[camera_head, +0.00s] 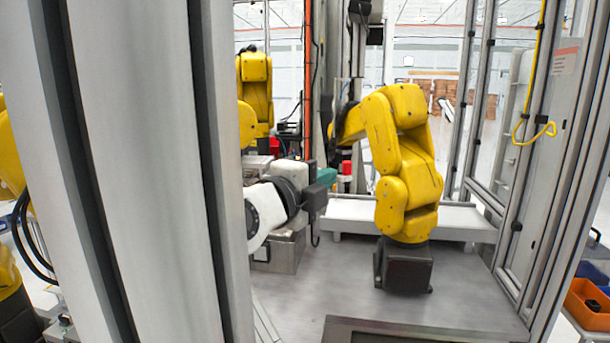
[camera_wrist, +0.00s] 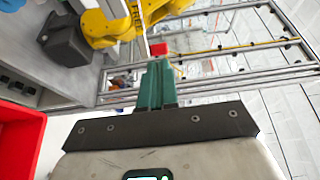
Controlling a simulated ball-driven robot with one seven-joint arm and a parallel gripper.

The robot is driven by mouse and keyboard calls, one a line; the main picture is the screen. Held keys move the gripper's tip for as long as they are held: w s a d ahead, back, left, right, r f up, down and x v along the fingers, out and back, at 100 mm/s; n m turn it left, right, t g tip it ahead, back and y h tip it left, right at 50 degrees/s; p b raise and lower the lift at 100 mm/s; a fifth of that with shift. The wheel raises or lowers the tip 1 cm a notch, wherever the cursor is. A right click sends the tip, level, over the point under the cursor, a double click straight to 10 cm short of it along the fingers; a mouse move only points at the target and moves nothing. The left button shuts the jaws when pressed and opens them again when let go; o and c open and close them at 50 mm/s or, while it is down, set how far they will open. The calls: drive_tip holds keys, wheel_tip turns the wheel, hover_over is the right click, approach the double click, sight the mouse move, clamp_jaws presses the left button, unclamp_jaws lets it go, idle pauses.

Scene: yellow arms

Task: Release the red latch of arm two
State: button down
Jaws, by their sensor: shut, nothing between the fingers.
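A yellow arm (camera_head: 405,150) stands on a dark base in the middle of the head view. A small red part (camera_head: 347,167), possibly the latch, shows beneath that arm's tool end. Its exact shape is too small to tell. My gripper (camera_head: 327,176) has teal fingers and is just left of the red part in the picture; I cannot tell whether they touch. In the wrist view my gripper (camera_wrist: 156,85) has its fingers together with nothing between them.
Another yellow arm (camera_head: 256,85) stands farther back, with a red item (camera_head: 274,146) near it. A metal-framed glass partition (camera_head: 560,170) closes off the right. A broad grey pillar (camera_head: 150,150) blocks much of the left. A red bin (camera_wrist: 38,122) is at the left of the wrist view.

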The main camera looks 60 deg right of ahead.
sight(345, 170)
drive_tip(key=shift+s+d+p, duration=0.15)
drive_tip(key=shift+d+p, duration=0.3)
drive_tip(key=shift+d, duration=0.7)
drive_tip(key=shift+s+d+p, duration=0.1)
drive_tip(key=shift+d+p, duration=0.3)
drive_tip(key=shift+d, duration=0.7)
drive_tip(key=shift+d+f, duration=0.1)
